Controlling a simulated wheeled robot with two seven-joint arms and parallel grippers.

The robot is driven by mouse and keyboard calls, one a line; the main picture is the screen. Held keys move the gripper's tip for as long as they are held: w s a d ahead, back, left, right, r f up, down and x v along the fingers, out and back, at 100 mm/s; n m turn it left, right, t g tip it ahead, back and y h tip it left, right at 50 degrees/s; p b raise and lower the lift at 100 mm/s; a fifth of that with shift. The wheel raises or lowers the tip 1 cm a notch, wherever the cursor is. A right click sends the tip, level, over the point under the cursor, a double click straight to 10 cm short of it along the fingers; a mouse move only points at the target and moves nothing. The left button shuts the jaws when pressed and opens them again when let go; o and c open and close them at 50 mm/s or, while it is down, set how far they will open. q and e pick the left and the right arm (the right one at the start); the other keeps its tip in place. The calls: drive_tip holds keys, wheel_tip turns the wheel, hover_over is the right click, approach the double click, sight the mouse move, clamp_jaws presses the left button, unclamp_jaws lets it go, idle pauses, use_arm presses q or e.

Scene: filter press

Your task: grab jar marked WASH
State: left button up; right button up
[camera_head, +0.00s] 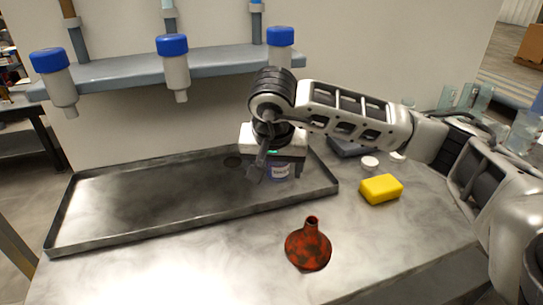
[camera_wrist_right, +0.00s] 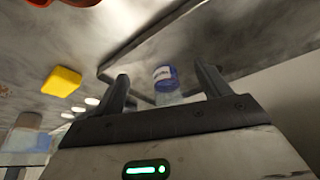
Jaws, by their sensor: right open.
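A small jar with a blue-purple band and a pale label (camera_head: 279,172) stands at the back right of the dark metal tray (camera_head: 190,222). The lettering is too small to read with certainty. The jar also shows in the right wrist view (camera_wrist_right: 165,77), between the two fingers and beyond their tips or level with them; I cannot tell which. My right gripper (camera_head: 276,172) is open and points down at the jar, partly covering it in the head view. No grip on the jar shows. My left gripper is not in view.
A red-brown flask (camera_head: 308,248) stands on the bench front. A yellow sponge (camera_head: 381,189) and a small white cap (camera_head: 370,162) lie right of the tray. Glassware (camera_head: 470,97) stands at the far right.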

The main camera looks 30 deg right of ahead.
drive_tip(key=w+d, duration=0.2)
drive_tip(key=w, duration=0.1)
drive_tip(key=w+d+f+p, duration=0.1)
drive_tip(key=w+d, duration=0.2)
drive_tip(key=w, duration=0.1)
drive_tip(key=w+d+f+p, duration=0.1)
drive_tip(key=w+d, duration=0.2)
drive_tip(key=shift+w+f, duration=0.25)
drive_tip(key=shift+w, duration=0.05)
drive_tip(key=c, duration=1.2)
drive_tip(key=shift+d, duration=0.1)
drive_tip(key=shift+c, duration=0.3)
drive_tip(key=shift+r, duration=0.15)
